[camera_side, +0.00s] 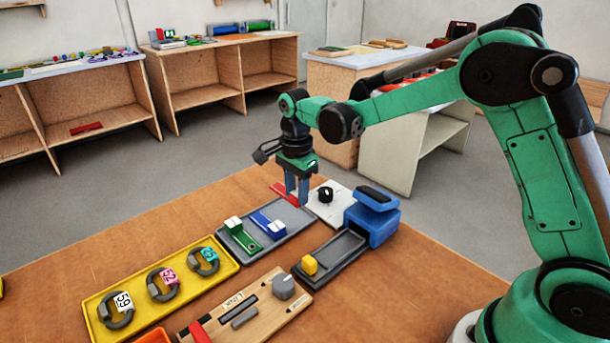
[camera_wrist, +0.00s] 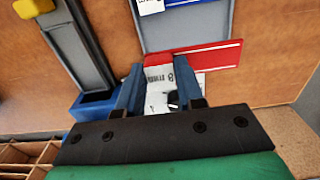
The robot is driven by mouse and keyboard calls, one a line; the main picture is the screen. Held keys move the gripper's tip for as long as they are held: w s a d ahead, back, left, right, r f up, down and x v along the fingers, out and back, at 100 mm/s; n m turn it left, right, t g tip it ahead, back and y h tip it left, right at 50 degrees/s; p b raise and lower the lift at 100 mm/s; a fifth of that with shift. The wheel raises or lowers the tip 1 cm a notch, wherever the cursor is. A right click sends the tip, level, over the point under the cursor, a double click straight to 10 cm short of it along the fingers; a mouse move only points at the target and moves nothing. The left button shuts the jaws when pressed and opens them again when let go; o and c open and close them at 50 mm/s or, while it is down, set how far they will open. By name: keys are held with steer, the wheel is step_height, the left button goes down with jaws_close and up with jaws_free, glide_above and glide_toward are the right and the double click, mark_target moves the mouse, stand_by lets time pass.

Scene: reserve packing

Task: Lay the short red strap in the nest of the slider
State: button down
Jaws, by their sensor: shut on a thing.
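My gripper (camera_side: 298,200) points down over the far end of the grey tray. In the wrist view my gripper (camera_wrist: 160,75) is shut on the white labelled block of the red strap (camera_wrist: 215,55). The red strap (camera_side: 283,191) sticks out to one side of the fingers, at the tray's far edge; I cannot tell whether it touches the tray. The slider has a grey channel (camera_side: 335,252), a yellow block (camera_side: 309,265) at its near end and a blue body (camera_side: 372,222) at its far end. The channel (camera_wrist: 82,42) looks empty in the wrist view.
The grey tray (camera_side: 284,240) holds a green strap (camera_side: 238,238) and a blue strap (camera_side: 265,222). A white plate with a black knob (camera_side: 326,195) is beside my gripper. A yellow tray of rings (camera_side: 220,270) and a wooden board with a dial (camera_side: 262,310) lie nearer.

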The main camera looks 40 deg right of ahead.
mark_target(298, 223)
steer(key=shift+f, duration=2.3)
steer(key=shift+f, duration=0.2)
steer(key=c, duration=0.5)
jaws_free()
steer(key=shift+c, duration=0.2)
